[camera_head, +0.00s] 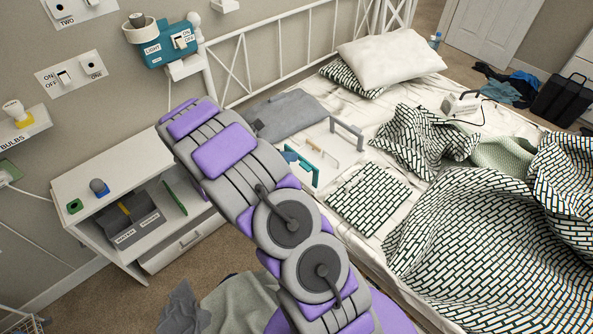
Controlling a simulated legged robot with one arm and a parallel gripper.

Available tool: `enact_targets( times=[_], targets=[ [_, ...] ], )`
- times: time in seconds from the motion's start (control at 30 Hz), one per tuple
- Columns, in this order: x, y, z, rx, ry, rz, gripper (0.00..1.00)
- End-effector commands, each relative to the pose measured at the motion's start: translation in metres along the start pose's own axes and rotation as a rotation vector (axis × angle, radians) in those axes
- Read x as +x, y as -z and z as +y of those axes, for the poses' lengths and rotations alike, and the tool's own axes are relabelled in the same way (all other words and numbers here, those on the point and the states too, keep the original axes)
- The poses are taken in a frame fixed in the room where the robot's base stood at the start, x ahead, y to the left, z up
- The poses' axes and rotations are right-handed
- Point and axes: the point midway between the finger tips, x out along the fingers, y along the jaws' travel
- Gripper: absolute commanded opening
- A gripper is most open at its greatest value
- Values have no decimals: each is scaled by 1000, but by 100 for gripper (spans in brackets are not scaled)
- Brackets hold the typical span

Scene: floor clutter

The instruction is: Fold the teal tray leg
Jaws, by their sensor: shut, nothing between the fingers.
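The teal tray leg (303,166) shows on the bed just right of my arm. It is a narrow teal frame that appears to stand up; its lower left end is close to or behind my arm's outline. A grey leg frame (347,134) stands up farther right. Between them is a small pale bar with tan parts (321,152). The pale tray surface is hard to tell from the white sheet. My purple and grey arm crosses the middle of the view toward the upper left. I cannot make out my gripper's fingers; they are hidden or out of view.
The bed (318,107) has a white metal frame, pillows (391,60) and rumpled black-and-white bedding (480,240). A flat grey item (285,118) lies behind the leg. A white side table (100,180) stands left, below wall switches. Cloth lies on the floor in front.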

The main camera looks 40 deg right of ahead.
Motion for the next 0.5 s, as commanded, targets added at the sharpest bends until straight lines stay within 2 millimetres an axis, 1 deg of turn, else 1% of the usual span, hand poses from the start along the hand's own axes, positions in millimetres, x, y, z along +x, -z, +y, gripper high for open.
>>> enact_targets(
  times=[0.03, 0.1, 0.27, 0.3, 0.37, 0.4, 0.47, 0.5],
  targets=[
    [7, 6, 17, -79, -1, -30, 0],
    [13, 11, 40, -183, -8, -74, 0],
    [28, 31, 89, -426, -19, -170, 0],
    [32, 38, 102, -488, -21, -194, 0],
    [37, 49, 119, -578, -25, -228, 0],
    [41, 58, 131, -640, -26, -250, 0],
    [45, 70, 147, -722, -31, -283, 0],
    [48, 79, 157, -775, -33, -303, 0]
  ],
)
